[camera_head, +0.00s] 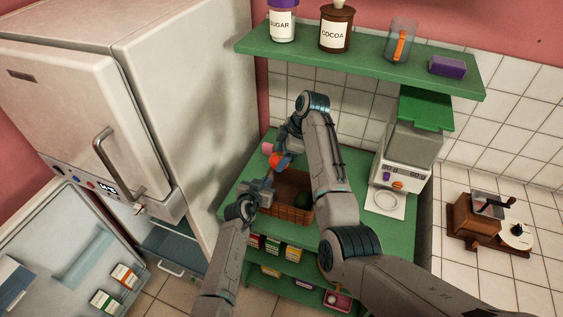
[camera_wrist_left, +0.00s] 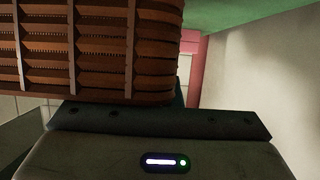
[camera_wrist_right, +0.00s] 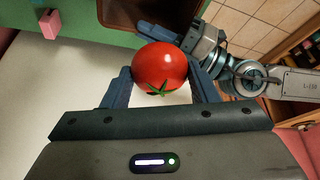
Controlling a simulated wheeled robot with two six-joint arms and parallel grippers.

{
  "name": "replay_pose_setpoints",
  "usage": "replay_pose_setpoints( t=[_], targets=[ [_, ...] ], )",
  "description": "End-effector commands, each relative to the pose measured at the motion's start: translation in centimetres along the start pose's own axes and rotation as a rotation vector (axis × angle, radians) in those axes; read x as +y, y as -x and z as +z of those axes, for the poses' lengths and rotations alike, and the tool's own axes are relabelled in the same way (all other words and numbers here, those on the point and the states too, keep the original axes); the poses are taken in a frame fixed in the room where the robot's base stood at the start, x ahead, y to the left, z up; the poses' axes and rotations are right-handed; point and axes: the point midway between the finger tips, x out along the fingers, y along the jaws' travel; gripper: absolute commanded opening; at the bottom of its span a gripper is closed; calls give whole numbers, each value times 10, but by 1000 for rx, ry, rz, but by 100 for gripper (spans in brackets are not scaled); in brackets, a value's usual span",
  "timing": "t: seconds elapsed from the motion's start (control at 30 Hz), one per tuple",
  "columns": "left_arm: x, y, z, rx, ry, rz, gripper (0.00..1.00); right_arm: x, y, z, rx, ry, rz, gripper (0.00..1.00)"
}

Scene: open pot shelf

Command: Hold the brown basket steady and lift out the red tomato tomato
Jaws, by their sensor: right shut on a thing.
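The red tomato (camera_head: 276,160) is up above the left side of the brown basket (camera_head: 291,211), clear of it. My right gripper (camera_wrist_right: 160,82) is shut on the tomato (camera_wrist_right: 160,66), with one finger on each side and its green stem toward the palm. The basket stands on the green shelf and holds a dark green round thing (camera_head: 302,201). My left gripper (camera_head: 262,188) is at the basket's left edge. In the left wrist view the basket's woven wall (camera_wrist_left: 90,50) is close in front of it. Its fingertips are hidden there, so its opening is unclear.
A pink block (camera_head: 267,148) stands on the green shelf behind the tomato. A white fridge (camera_head: 190,90) is close on the left. A white appliance (camera_head: 402,165) stands to the right. The upper green shelf (camera_head: 360,60) carries jars. Small boxes (camera_head: 272,246) sit below the basket.

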Motion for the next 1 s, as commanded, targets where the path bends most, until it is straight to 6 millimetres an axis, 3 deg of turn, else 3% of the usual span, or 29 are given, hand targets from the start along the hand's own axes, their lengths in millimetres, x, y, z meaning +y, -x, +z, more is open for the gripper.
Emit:
replay_pose_setpoints(
  t=[0.2,0.33,0.37,0.77,1.0],
  targets=[
    [0,0,0,0,0,0,0,0,1,0,0,0,1,29],
    [0,0,0,0,0,0,27,0,0,0,0,0,1,29],
    [0,0,0,0,0,0,29,0,0,0,0,0,1,29],
    [0,7,1,0,0,0,29,0,0,0,0,0,1,29],
    [0,44,1,1,0,-1,29,0,0,0,0,0,1,29]
  ],
)
